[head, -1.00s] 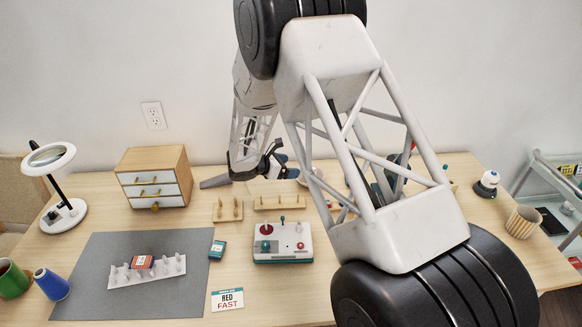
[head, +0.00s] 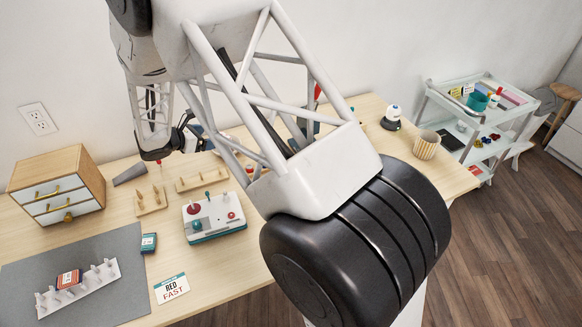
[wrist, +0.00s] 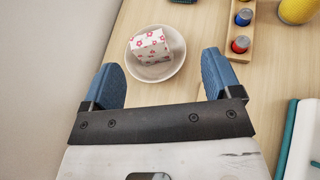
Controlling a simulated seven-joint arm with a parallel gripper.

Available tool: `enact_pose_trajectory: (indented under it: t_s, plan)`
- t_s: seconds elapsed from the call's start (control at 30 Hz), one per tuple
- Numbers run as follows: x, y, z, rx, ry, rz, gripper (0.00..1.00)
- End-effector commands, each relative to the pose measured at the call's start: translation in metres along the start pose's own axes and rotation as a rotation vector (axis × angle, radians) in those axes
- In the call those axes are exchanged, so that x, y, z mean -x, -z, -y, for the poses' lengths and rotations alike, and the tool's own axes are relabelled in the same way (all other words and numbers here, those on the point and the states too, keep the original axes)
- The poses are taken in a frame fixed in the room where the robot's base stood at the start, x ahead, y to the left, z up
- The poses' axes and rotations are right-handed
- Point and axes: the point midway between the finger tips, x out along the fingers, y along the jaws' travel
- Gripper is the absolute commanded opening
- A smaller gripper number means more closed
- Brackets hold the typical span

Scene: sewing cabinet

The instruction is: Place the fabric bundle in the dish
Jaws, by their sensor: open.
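The fabric bundle (wrist: 149,45), white with pink flowers, sits inside the round white dish (wrist: 171,71) in the wrist view. My gripper (wrist: 162,62) is open, with its two blue fingers apart. Its fingertips point toward the dish, one on each side of the dish's near part. Nothing is held between them, and the bundle lies beyond the tips. In the head view my gripper (head: 192,136) is small and partly hidden by my arm, near the back of the table. The bundle cannot be made out there.
A wooden rack with spools (wrist: 240,32) stands right of the dish in the wrist view. In the head view a white control box (head: 214,218), a peg board (head: 151,201) and a drawer cabinet (head: 58,187) stand on the table. A shelf cart (head: 467,112) is at the right.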

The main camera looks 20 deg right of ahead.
Motion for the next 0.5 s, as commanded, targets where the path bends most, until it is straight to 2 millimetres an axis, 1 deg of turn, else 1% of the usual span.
enact_pose_trajectory:
  t_s: [0.03,0.17,0.3,0.5]
  plan:
    - [0.002,-0.013,0.007,-0.031,0.013,-0.013,0.84]
    - [0.005,-0.042,0.031,-0.123,0.061,-0.060,0.84]
    - [0.010,-0.075,0.062,-0.238,0.120,-0.116,0.84]
    - [0.021,-0.117,0.110,-0.407,0.205,-0.197,0.84]
